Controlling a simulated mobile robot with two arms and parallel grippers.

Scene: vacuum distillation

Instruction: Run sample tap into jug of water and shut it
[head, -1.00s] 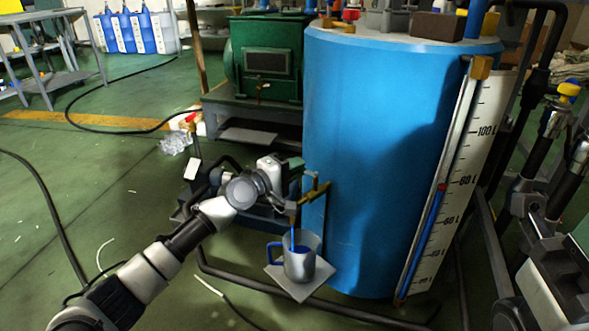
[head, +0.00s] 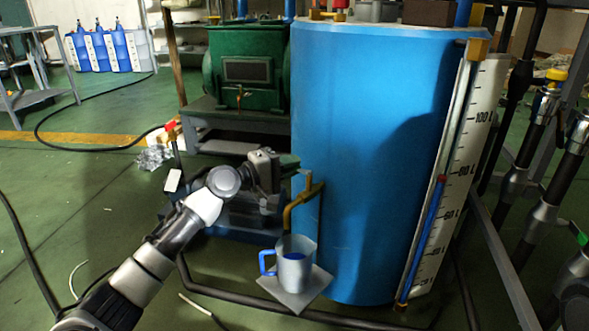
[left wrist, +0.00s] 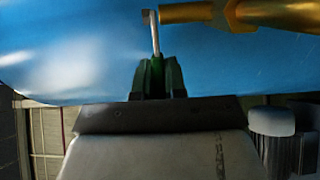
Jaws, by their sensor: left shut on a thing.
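The brass sample tap (head: 301,203) sticks out low on the left side of the big blue tank (head: 370,150). My left gripper (head: 292,164) is shut on the tap's thin metal lever; in the left wrist view its green-tipped fingers (left wrist: 158,78) close on the lever (left wrist: 155,35), beside the brass pipe (left wrist: 190,12). The grey jug (head: 295,268) with a blue handle stands upright under the tap on a small square plate (head: 300,300). Blue liquid shows inside the jug. No stream shows between tap and jug. My right gripper is not in view.
A level gauge (head: 440,180) with a litre scale runs down the tank's right side. A green machine (head: 245,65) stands on a grey bench behind. Dark pipes frame the right, and a hose (head: 95,148) lies on the green floor at left.

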